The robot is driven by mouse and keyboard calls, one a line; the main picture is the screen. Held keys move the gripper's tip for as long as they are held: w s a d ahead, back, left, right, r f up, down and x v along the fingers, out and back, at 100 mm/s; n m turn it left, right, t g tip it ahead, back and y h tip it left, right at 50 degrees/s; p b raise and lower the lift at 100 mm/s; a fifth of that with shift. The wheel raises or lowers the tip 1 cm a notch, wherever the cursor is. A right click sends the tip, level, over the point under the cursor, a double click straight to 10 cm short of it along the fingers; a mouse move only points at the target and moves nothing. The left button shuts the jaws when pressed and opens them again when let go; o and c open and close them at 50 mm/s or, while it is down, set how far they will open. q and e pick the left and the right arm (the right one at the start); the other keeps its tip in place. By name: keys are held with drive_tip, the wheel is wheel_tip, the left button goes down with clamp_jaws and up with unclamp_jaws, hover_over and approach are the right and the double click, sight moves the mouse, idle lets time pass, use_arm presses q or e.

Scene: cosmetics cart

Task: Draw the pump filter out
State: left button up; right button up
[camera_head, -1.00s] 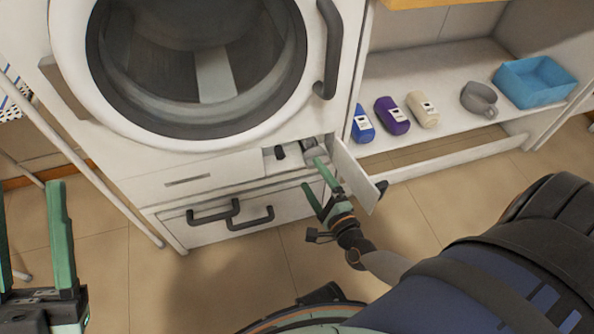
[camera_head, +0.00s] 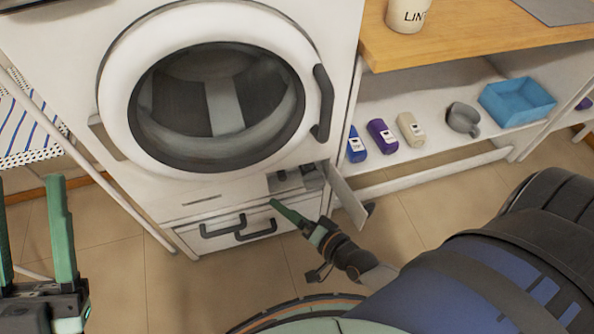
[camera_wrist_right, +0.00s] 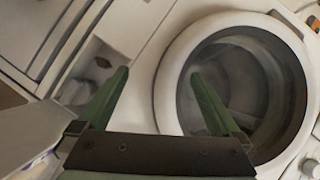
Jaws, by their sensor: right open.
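The pump compartment (camera_head: 296,179) is a small opening low on the front of the white washing machine (camera_head: 150,190), below the round door. Its flap (camera_head: 347,194) stands open to the right. Inside are a small dark knob-like part (camera_head: 281,177) and a grey part; I cannot tell for sure which is the pump filter. A dark part also shows in the right wrist view (camera_wrist_right: 103,62), near the left fingertip. My right gripper (camera_head: 280,210) is open and empty, just in front of and below the compartment; its fingers look apart in the wrist view (camera_wrist_right: 160,75). My left gripper (camera_head: 32,215) is open and empty at lower left.
A drawer with dark handles (camera_head: 222,229) lies below the compartment. A shelf to the right holds blue, purple (camera_head: 382,136) and cream bottles, a grey cup (camera_head: 463,118) and a blue bin (camera_head: 516,102). The tiled floor (camera_head: 190,290) in front is clear.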

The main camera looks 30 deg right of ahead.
drive_tip(key=s+a+r+n+g+p, duration=0.1)
drive_tip(key=s+r+n+g+p, duration=0.3)
drive_tip(key=r+n+p, duration=0.5)
drive_tip(key=shift+s+a+p, duration=0.3)
drive_tip(key=shift+s+p, duration=0.75)
drive_tip(key=shift+p, duration=0.4)
drive_tip(key=shift+f, duration=0.1)
drive_tip(key=m+t+h+b, duration=0.75)
drive_tip(key=m+b, duration=1.05)
drive_tip(key=b, duration=1.4)
approach(314, 180)
drive_tip(key=shift+n+g+h, duration=0.25)
drive_tip(key=shift+n+g, duration=0.05)
drive_tip(key=shift+g, duration=0.05)
drive_tip(key=b+x, duration=0.3)
drive_tip(key=x, duration=0.9)
drive_tip(key=shift+f+b, duration=0.2)
drive_tip(key=shift+b, duration=0.1)
drive_tip(key=shift+c, duration=0.4)
drive_tip(key=shift+a, duration=0.1)
clamp_jaws()
